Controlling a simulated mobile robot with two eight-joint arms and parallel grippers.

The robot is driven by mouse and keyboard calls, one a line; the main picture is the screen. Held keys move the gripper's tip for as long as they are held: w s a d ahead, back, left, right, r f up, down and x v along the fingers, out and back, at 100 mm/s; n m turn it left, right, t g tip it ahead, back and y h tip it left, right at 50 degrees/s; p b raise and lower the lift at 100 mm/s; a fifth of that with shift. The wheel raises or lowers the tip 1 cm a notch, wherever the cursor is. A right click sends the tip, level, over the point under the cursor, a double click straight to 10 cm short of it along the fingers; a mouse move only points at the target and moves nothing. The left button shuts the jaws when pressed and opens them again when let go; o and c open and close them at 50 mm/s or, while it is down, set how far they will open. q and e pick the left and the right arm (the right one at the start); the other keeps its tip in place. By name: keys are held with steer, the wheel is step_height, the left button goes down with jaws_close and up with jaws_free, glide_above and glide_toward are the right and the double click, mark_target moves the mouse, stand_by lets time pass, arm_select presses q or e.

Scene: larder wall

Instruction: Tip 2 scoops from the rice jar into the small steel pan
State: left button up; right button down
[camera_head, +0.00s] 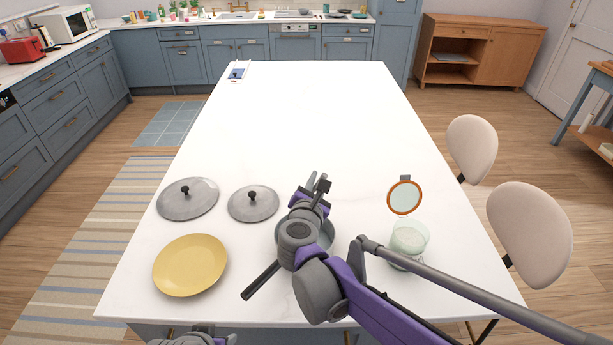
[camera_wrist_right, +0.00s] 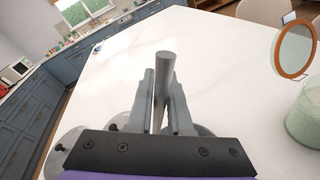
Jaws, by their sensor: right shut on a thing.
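The rice jar (camera_head: 410,241) is clear glass with pale contents. It stands at the table's right front, its round orange-rimmed lid (camera_head: 405,197) swung up and open; the jar shows at the right edge of the wrist view (camera_wrist_right: 306,115). The small steel pan (camera_head: 328,238) stands left of the jar, mostly hidden under my right arm. My right gripper (camera_head: 318,186) is over the pan area. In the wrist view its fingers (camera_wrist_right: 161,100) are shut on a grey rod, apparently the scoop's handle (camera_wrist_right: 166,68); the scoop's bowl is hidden. My left gripper's jaws are out of frame.
Two grey lids with black knobs, a larger (camera_head: 188,199) and a smaller (camera_head: 253,204), lie to the left. A yellow plate (camera_head: 190,265) lies in front of them. Two chairs (camera_head: 530,232) stand along the right side.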

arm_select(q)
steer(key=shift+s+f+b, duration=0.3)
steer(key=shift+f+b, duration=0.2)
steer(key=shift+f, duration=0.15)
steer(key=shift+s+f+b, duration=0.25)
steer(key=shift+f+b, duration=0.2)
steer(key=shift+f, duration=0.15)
arm_select(e)
steer(key=d+f+m+y, duration=0.3)
steer(key=d+f+m, duration=0.5)
steer(key=m, duration=0.1)
steer(key=shift+s+d, duration=0.4)
steer(key=shift+f, duration=0.1)
